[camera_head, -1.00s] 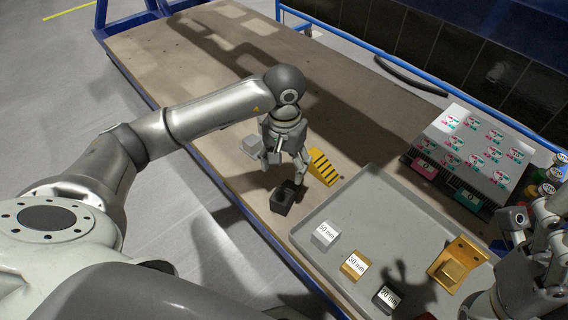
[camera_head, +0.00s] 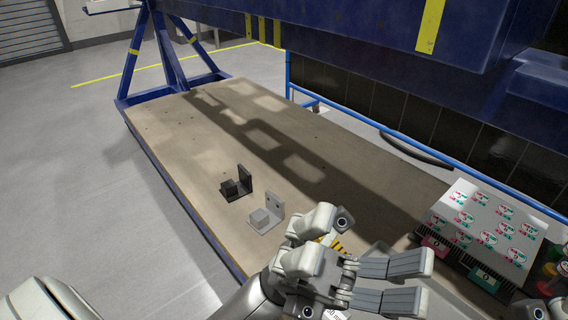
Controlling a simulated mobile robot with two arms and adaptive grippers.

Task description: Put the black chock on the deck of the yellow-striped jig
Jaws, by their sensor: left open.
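The yellow-striped jig (camera_head: 337,244) shows only as a small striped piece behind my left gripper, which covers most of it. My left gripper (camera_head: 424,282) is open, large in the foreground, its fingers pointing right, over the left part of the grey tray. I see nothing between its fingers.
A dark angled fixture (camera_head: 237,184) and a grey one (camera_head: 266,216) stand on the wooden bench (camera_head: 190,140) left of my gripper. A label-covered box (camera_head: 486,228) with coloured bins stands at right, beside small jars (camera_head: 551,285). The far bench is clear.

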